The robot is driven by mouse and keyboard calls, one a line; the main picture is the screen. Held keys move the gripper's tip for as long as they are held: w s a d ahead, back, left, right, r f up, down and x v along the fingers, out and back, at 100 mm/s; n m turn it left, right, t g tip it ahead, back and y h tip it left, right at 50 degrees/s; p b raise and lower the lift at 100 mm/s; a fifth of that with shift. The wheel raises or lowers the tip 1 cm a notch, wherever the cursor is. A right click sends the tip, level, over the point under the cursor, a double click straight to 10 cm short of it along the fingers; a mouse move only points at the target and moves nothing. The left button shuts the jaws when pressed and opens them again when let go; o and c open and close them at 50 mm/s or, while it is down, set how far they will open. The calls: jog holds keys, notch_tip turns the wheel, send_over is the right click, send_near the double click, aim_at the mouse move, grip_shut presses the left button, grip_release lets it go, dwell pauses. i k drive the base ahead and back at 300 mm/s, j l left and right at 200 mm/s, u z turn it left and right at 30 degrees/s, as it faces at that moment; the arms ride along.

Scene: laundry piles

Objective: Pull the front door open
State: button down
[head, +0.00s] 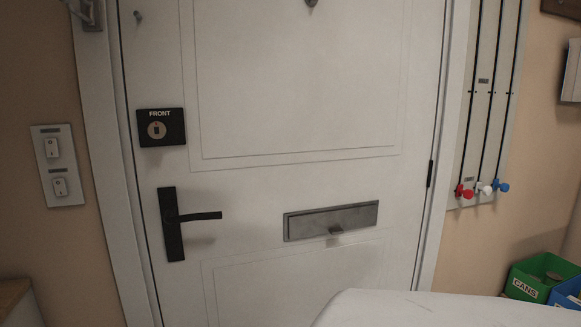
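The white front door (300,185) fills the middle of the head view and appears closed in its white frame (95,130). A black lever handle (200,216) on a tall black plate (171,235) is at its left side, with the lever pointing right and about level. Above it is a black lock plate marked FRONT (160,114). A grey letter slot (332,221) is right of the handle. A hinge (430,173) shows on the door's right edge. My gripper is not in view.
A double light switch (57,165) is on the left wall. Pipes with red, white and blue taps (484,190) run up the right wall. A green CANS bin (538,277) and a blue bin (567,293) stand at lower right. A smooth white surface (430,310) covers the bottom right foreground.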

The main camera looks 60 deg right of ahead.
aim_at(274, 111)
jog(key=z, duration=1.8)
jog(key=j+u, duration=0.25)
jog(key=j, duration=0.3)
